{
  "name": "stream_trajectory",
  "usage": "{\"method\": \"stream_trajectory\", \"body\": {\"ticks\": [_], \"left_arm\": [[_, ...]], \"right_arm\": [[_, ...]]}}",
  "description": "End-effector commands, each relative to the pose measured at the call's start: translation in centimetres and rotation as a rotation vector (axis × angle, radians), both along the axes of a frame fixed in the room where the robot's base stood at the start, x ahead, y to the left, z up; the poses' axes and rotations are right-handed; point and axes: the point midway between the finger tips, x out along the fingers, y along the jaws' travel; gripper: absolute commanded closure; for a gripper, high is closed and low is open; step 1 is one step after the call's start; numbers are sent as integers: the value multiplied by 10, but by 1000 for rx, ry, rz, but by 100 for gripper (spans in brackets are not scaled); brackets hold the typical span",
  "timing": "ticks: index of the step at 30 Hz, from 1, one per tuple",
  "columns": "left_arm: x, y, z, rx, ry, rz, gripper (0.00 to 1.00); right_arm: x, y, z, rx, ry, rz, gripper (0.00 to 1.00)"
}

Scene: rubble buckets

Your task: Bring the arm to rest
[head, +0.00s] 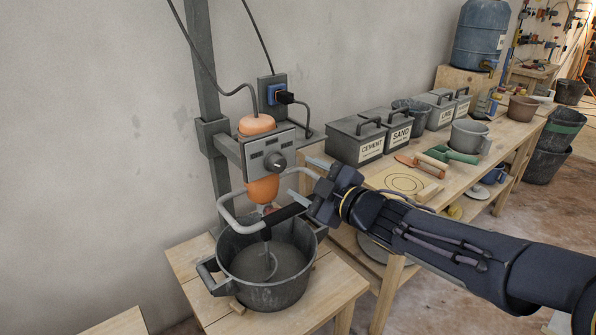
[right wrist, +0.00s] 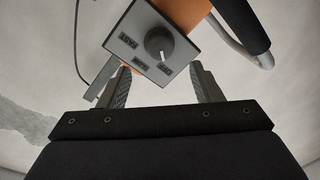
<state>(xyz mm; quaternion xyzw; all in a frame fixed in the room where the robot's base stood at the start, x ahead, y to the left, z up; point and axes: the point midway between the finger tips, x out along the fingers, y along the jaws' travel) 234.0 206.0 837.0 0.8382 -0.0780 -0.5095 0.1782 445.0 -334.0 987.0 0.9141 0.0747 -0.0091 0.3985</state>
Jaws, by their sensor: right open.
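My right arm (head: 450,248) reaches in from the right in the head view. Its gripper (head: 306,178) is beside the mixer's grey control box (head: 268,153), which has a round knob (head: 275,162). In the right wrist view the two fingers of the gripper (right wrist: 160,88) are spread apart with nothing seen between them. The control box (right wrist: 150,45) and its knob (right wrist: 158,42) show just beyond the fingertips. I cannot tell whether a finger touches the box. My left gripper is not in view.
The mixer's handle (head: 228,216) and a dark bucket (head: 265,290) on a low wooden stand (head: 335,290) are close by. A workbench (head: 378,178) to the right carries labelled grey boxes (head: 357,140), a trowel (head: 405,160) and a grey pot (head: 470,137). Floor is free at lower right.

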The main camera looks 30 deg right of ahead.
Motion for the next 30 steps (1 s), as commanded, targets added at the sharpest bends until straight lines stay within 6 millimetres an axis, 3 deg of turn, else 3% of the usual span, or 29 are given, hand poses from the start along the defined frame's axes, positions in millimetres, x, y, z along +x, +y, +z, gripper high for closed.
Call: {"method": "stream_trajectory", "body": {"ticks": [23, 27, 30], "left_arm": [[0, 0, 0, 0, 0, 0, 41], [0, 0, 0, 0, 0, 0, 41], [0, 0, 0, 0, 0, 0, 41]], "right_arm": [[-2, -1, 0, 11, 5, -13, 41], [-14, -11, -7, 131, 71, -142, 41], [-39, -15, -30, 321, 202, -294, 41]]}}
